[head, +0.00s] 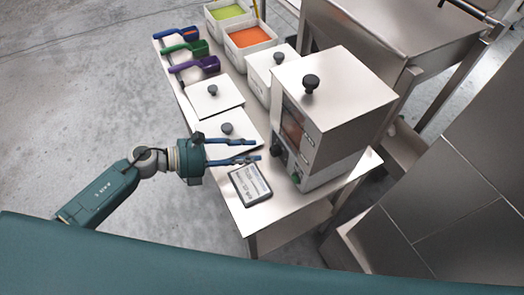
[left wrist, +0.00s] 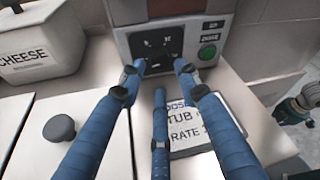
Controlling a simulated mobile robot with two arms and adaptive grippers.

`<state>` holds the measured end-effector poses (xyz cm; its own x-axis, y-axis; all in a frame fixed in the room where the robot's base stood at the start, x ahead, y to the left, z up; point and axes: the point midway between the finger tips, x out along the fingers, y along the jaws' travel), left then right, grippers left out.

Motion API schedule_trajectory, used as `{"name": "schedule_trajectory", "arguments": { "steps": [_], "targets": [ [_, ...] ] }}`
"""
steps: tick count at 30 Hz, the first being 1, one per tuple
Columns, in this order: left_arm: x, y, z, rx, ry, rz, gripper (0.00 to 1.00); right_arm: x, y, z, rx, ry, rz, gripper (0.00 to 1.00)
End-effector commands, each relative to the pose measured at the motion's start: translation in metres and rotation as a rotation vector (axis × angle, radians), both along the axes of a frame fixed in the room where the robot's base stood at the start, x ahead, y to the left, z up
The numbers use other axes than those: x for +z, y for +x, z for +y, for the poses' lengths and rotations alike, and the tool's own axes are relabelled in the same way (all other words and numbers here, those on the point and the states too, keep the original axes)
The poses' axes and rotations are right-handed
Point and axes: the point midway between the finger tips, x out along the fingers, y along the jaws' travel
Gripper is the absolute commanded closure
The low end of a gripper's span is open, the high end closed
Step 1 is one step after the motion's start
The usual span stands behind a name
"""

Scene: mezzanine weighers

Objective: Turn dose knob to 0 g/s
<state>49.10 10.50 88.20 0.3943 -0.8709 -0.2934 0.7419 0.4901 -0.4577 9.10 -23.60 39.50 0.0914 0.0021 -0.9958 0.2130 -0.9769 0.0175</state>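The dosing machine (head: 310,125) is a steel box at the near end of the bench, its front panel facing my left gripper. A dark dose knob (head: 277,149) sits low on that panel. In the left wrist view the dark dial plate (left wrist: 156,42) with light marks shows just beyond the fingertips; the pointer's setting is too small to read. My left gripper (head: 257,150) is open, its blue fingers spread and pointing at the knob. Whether they touch it I cannot tell. Part of my right gripper (left wrist: 300,104) seems to show at the right edge of the left wrist view.
A green button (left wrist: 207,52) is right of the dial. A card (head: 250,185) with dose text lies on the bench below the fingers. Lidded tubs, including a cheese tub (left wrist: 38,50), and coloured scoops (head: 195,66) stand farther along. A steel hopper is at the back.

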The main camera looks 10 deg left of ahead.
Motion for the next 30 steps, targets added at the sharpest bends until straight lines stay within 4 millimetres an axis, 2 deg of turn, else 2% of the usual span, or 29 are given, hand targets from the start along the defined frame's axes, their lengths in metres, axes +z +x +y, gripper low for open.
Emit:
{"name": "schedule_trajectory", "arguments": {
  "steps": [3,10,30],
  "targets": [
    [0.006,-0.011,0.023,0.000,0.002,0.002,0.67,0.000,0.000,0.001,0.000,0.001,0.000,1.00],
    [0.016,-0.024,0.049,-0.001,0.001,0.002,0.67,0.000,0.000,0.001,0.000,0.001,0.000,1.00],
    [0.020,-0.025,0.053,0.003,-0.007,0.001,0.67,0.000,0.000,0.002,0.000,0.002,0.000,1.00]
  ]
}}
